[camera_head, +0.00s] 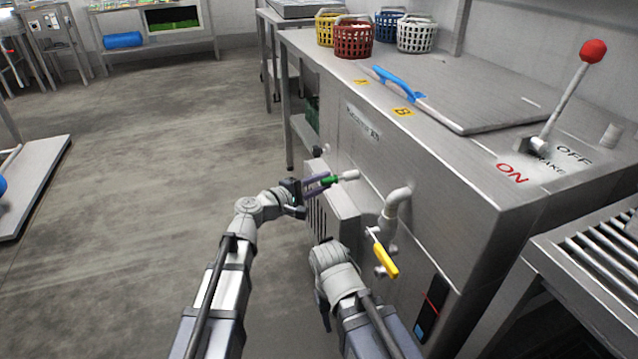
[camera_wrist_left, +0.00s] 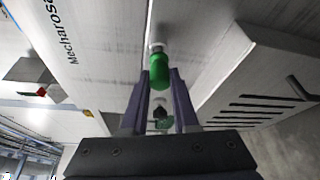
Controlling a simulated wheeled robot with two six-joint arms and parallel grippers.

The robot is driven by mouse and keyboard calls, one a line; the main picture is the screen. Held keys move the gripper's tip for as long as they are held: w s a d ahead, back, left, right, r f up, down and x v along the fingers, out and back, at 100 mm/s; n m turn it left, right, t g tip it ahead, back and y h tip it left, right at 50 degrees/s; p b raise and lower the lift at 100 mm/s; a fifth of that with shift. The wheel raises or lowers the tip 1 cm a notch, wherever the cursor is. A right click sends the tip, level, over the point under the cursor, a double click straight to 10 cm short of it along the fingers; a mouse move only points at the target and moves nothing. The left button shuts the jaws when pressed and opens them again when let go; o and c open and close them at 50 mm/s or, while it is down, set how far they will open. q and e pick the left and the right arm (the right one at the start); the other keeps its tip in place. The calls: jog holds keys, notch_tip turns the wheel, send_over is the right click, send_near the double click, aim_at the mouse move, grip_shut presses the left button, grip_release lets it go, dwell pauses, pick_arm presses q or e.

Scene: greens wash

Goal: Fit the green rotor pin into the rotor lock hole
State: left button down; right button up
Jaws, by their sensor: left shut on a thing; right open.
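The green rotor pin (camera_head: 331,180) is held between the fingertips of my left gripper (camera_head: 326,182), beside the steel washing machine's front. In the left wrist view the green pin (camera_wrist_left: 159,72) sits between the two purple-grey fingers of the left gripper (camera_wrist_left: 160,78), pointing at the machine wall. A pale, short cylinder (camera_head: 348,175) lies in line with the pin's far end. I cannot tell whether it belongs to the pin or the machine. The rotor lock hole is not clearly visible. My right gripper (camera_head: 325,316) is open and low, largely hidden by its wrist.
A grey vented box (camera_head: 334,212) juts from the machine front below the left gripper. A bent pipe (camera_head: 397,203) and yellow-handled valve (camera_head: 384,260) stick out to the right. A red-knobbed lever (camera_head: 565,95) and several baskets (camera_head: 353,40) stand on top. Open floor lies left.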

pick_arm(q)
jog(key=shift+w+d, duration=0.25)
jog(key=shift+d, duration=0.5)
jog(key=c, duration=0.6)
grip_release()
jog(key=v, duration=0.8)
jog(key=shift+p, duration=0.4)
jog(key=shift+d+f, duration=0.1)
